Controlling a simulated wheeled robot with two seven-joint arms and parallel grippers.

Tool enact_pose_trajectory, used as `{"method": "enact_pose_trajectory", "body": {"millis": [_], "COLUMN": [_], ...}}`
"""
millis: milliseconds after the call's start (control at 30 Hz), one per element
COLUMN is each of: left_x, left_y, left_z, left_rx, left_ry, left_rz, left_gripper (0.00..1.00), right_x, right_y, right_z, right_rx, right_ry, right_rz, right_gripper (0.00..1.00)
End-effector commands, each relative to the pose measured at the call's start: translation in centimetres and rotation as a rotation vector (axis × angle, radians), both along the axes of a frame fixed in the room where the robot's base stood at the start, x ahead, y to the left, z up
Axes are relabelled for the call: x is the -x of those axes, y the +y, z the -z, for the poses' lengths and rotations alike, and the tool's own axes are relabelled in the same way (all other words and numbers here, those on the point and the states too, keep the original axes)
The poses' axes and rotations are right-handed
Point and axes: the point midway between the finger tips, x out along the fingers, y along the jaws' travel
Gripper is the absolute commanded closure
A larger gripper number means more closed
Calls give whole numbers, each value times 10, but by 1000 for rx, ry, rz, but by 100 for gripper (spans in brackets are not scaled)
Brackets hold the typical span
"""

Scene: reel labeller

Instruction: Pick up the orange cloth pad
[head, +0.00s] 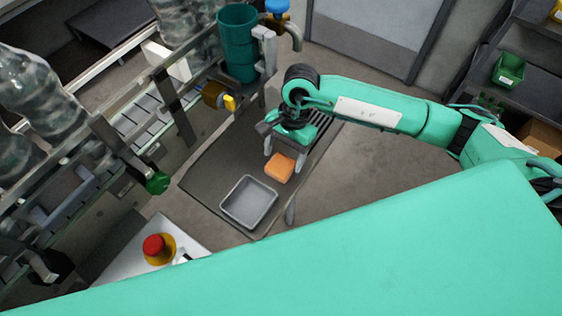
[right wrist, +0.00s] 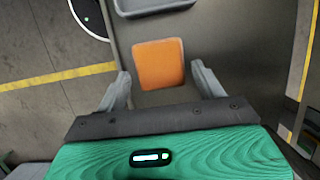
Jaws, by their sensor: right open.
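The orange cloth pad (head: 279,167) lies on a dark grey shelf surface (head: 213,170), just behind a grey tray. My right gripper (head: 283,160) is over the pad, with its fingers pointing down. In the right wrist view the pad (right wrist: 159,63) shows ahead of and between the two open fingers of the right gripper (right wrist: 160,84). The fingers are apart from the pad's sides, and nothing is held. How high the fingertips are above the pad I cannot tell. My left gripper does not show.
The empty grey tray (head: 249,202) sits close in front of the pad. A red button on a yellow base (head: 158,248) stands at lower left. A conveyor with large bottles (head: 40,85) runs along the left. A green bin (head: 508,72) is on shelving at the right.

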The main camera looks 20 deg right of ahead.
Motion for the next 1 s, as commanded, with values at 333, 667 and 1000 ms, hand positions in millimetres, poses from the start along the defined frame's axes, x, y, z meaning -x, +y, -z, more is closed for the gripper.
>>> {"method": "enact_pose_trajectory", "body": {"millis": [333,667,1000], "left_x": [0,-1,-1], "left_y": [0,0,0], "left_z": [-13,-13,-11], "left_rx": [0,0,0], "left_ry": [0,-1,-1], "left_rz": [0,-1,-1], "left_gripper": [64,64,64], "right_x": [5,5,5], "right_y": [7,6,6], "right_z": [24,24,21], "right_rx": [-2,0,-1], "right_ry": [0,0,-1], "right_rz": [-1,0,-1], "right_gripper": [30,63,64]}}
